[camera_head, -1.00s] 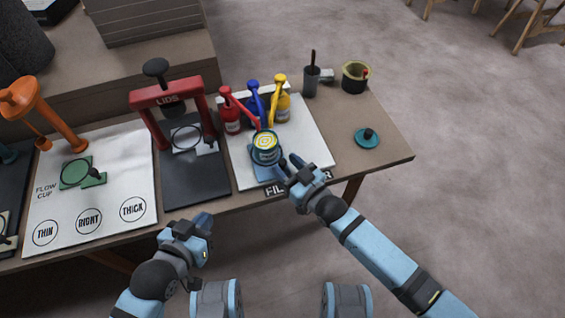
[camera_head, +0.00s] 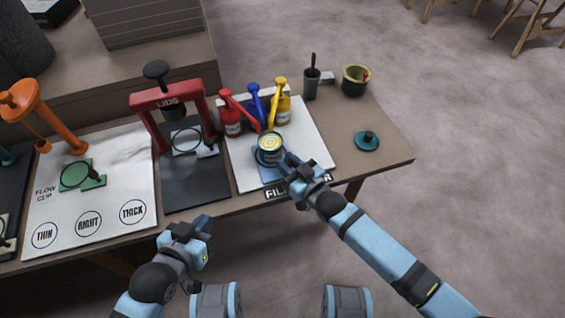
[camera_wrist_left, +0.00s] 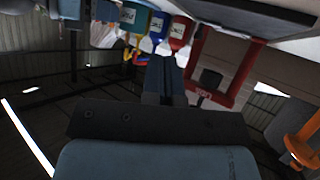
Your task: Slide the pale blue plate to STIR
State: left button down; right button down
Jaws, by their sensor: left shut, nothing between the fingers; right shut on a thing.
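The pale blue plate (camera_head: 264,174) lies on the white FILL board and is partly hidden. A dark blue can (camera_head: 271,157) with a yellow-and-white ringed top stands upright on it. My right gripper (camera_head: 290,166) is shut at the plate's right side, close beside the can; its fingers partly hide what they hold, which looks like the plate's edge or tab. My left gripper (camera_head: 205,223) is shut and empty, low in front of the table; its closed fingers also show in the left wrist view (camera_wrist_left: 165,75). I see no STIR label.
Red (camera_head: 231,122), blue (camera_head: 256,105) and yellow (camera_head: 282,103) pump bottles stand behind the can. The red LIDS press (camera_head: 171,97) is to the left. A teal knobbed disc (camera_head: 367,141), a dark cup (camera_head: 312,84) and a pot (camera_head: 355,82) stand right. Bare tabletop surrounds the disc.

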jog(key=w+d, duration=0.1)
jog(key=d, duration=0.2)
jog(key=w+d, duration=0.1)
jog(key=d, duration=0.2)
jog(key=w+d+p, duration=0.1)
jog(key=d, duration=0.3)
jog(key=shift+w, duration=0.1)
pick_arm(q)
jog(key=shift+a+f, duration=0.1)
jog(key=shift+a, duration=0.1)
pick_arm(e)
jog(key=shift+w+d, duration=0.1)
jog(key=shift+d, duration=0.2)
jog(key=c, duration=1)
grip_release()
jog(key=shift+d, duration=0.15)
pick_arm(q)
jog(key=shift+d+r, duration=0.2)
pick_arm(e)
jog(key=shift+o, duration=0.2)
